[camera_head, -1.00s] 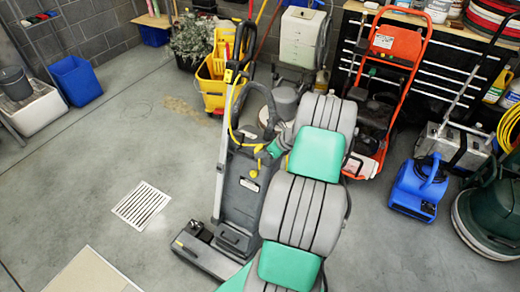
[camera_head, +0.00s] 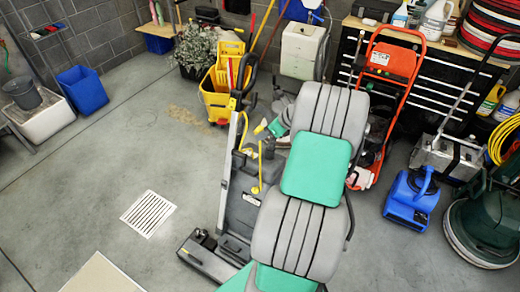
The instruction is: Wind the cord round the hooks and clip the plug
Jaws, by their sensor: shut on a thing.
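The grey upright floor machine (camera_head: 243,208) stands on the floor left of my arm, with a black loop handle at its top. The yellow cord (camera_head: 244,128) runs down beside the machine's pale upright post. Another yellow length (camera_head: 260,168) hangs in front of the body, down to a small yellow spot. My gripper (camera_head: 261,129) is by the upper part of the machine, just right of the post, and is shut on a small yellow piece that looks like part of the cord. The plug and hooks are too small to make out, and my arm hides the machine's right side.
A yellow mop bucket (camera_head: 213,104) stands close behind the machine. An orange-framed machine (camera_head: 398,62) and a blue blower (camera_head: 409,203) stand to the right. A floor drain (camera_head: 148,213) lies in the clear floor at left.

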